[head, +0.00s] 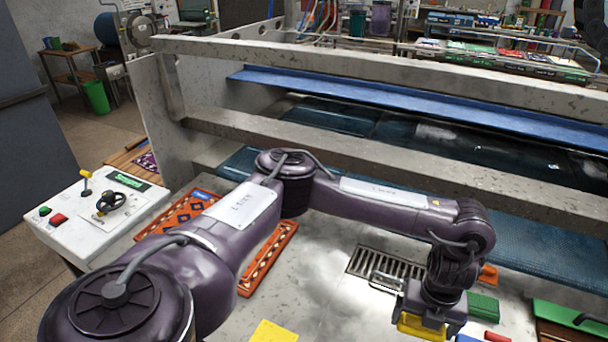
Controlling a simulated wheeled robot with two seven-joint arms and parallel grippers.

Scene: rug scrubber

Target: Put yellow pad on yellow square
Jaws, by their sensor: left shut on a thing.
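My left gripper (428,322) points down over the pale work surface at the lower right. It is shut on a yellow block-like thing, the yellow pad (418,328), whose lower part is cut off by the bottom edge of the picture. The flat yellow square (273,332) lies on the work surface at the bottom middle, well to the left of the gripper, and is partly cut off by the picture edge. Nothing shows on its visible part. My right gripper is not in view.
A green pad (482,307), an orange piece (488,275) and a red piece (497,337) lie right of the gripper. A drain grate (376,264) lies behind it. Patterned rug pieces (268,258) and a control box (100,215) are left. Metal beams (330,146) cross behind.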

